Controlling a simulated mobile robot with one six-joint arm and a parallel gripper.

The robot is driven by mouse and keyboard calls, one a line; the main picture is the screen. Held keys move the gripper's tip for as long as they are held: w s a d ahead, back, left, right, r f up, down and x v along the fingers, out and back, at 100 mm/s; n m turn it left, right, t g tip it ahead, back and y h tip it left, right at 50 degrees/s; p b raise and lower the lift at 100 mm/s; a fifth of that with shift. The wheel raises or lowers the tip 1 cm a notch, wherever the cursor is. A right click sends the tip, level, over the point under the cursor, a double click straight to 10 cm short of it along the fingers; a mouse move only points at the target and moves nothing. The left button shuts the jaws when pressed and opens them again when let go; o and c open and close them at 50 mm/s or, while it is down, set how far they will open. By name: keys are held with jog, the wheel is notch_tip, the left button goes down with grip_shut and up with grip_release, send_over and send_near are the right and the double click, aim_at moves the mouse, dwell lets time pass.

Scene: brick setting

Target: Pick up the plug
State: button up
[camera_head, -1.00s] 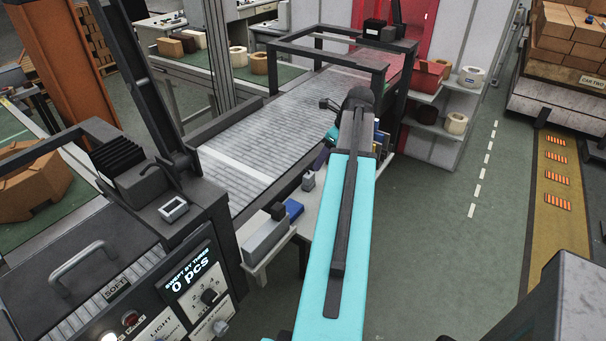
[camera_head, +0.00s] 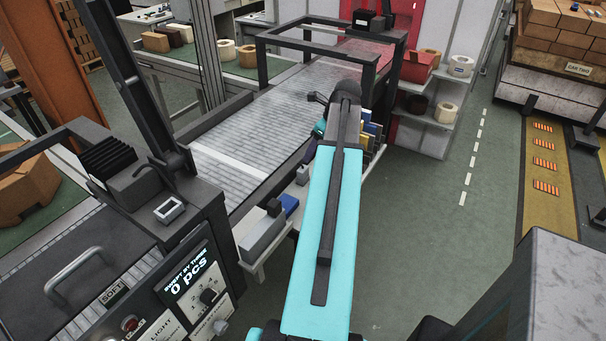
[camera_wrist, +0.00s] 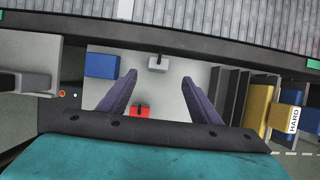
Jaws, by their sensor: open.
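My gripper (camera_wrist: 158,77) is open and empty in the wrist view, its two purple fingers pointing over a pale shelf. A small grey piece with a dark knob (camera_wrist: 158,63) lies just beyond the fingertips, about midway between them. A small red piece with a black top (camera_wrist: 139,114) sits between the fingers, close to the palm and partly hidden by it. A blue block (camera_wrist: 102,65) lies left of the left fingertip. I cannot tell for sure which piece is the plug. In the head view my arm hides most of the gripper; the blue block (camera_head: 289,205) shows left of the arm.
A slatted conveyor (camera_head: 255,125) runs along the shelf's far side. A rack with yellow and blue upright pieces (camera_wrist: 258,105) stands right of the fingers. A grey box (camera_wrist: 25,82) is at the left. Green floor (camera_head: 420,250) is open right of the arm.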

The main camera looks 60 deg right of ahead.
aim_at(303, 168)
jog(key=shift+p+x, duration=0.55)
jog(key=shift+x, duration=2.9)
jog(key=shift+a+p+x, duration=0.2)
jog(key=shift+p+x, duration=0.65)
jog(key=shift+x, duration=1.75)
jog(key=c, duration=1.1)
